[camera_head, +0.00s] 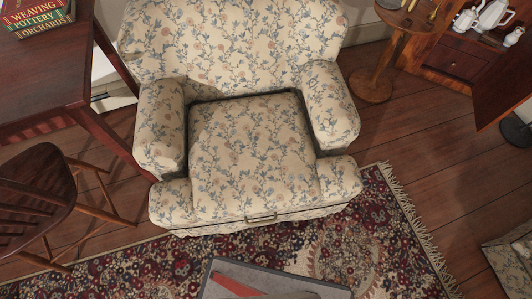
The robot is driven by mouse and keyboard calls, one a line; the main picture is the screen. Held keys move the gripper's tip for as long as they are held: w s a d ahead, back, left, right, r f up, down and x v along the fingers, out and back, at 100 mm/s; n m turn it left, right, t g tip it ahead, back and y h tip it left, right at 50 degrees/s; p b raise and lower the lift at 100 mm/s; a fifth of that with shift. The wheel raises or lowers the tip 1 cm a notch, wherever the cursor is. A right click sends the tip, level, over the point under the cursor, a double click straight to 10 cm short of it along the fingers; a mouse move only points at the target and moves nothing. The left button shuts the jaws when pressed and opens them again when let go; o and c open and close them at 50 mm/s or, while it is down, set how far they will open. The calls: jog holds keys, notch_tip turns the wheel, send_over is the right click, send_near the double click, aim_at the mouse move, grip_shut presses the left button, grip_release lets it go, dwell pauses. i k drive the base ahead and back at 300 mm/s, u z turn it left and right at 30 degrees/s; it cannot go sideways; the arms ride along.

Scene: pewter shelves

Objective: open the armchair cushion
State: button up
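The armchair (160,130) has cream fabric with blue and rust flowers and stands at the centre, facing me. Its seat cushion (250,150) lies flat between the two arms, with a dark gap showing along its back and side edges. A small metal handle (262,217) is on the front face, below the cushion's front edge. The cushion looks down and closed. My gripper is not in view.
A patterned rug (360,235) lies in front. A grey flat surface with a red object (240,283) shows at the bottom edge. A wooden chair (35,190) and table (65,65) stand left. A round pedestal table (375,80) and cabinet (455,62) stand right.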

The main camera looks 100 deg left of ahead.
aim_at(252, 155)
jog(key=u, duration=2.2)
jog(key=k, duration=1.3)
jog(key=u, duration=0.7)
jog(key=i, duration=0.45)
jog(key=z, duration=0.05)
